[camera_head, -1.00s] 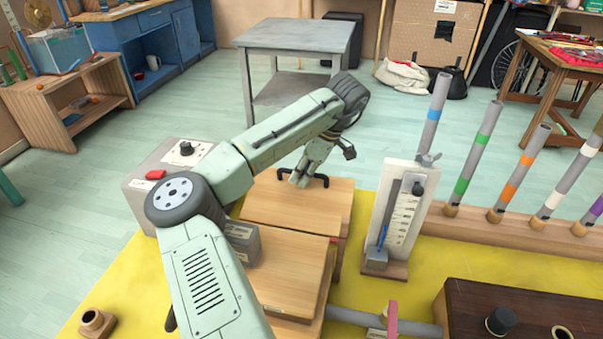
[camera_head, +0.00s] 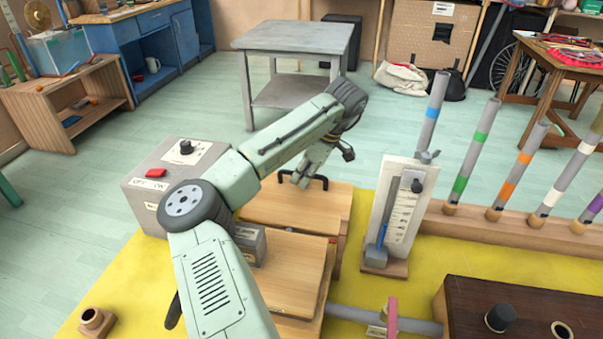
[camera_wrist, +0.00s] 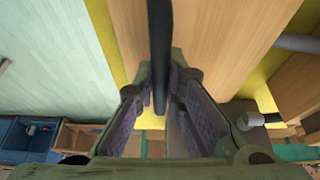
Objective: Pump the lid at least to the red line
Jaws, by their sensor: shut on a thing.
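The wooden lid (camera_head: 325,212) with a black bar handle (camera_head: 319,178) at its far end lies in the middle of the head view, on the yellow mat. My gripper (camera_head: 301,180) is at that handle, shut on it. In the wrist view the dark handle (camera_wrist: 160,50) runs between the two fingers of my gripper (camera_wrist: 160,105), with wood boards beyond. A white upright gauge board (camera_head: 402,205) with scale marks stands right of the lid, with a blue-grey slim piece (camera_head: 382,238) low on its face. I cannot make out a red line on it.
A grey box with OFF/ON labels and a black knob (camera_head: 186,146) stands left. Another wooden board (camera_head: 298,265) lies nearer. Several banded tubes (camera_head: 472,150) stand at right above a wooden rail. A dark box (camera_head: 520,318) sits at front right.

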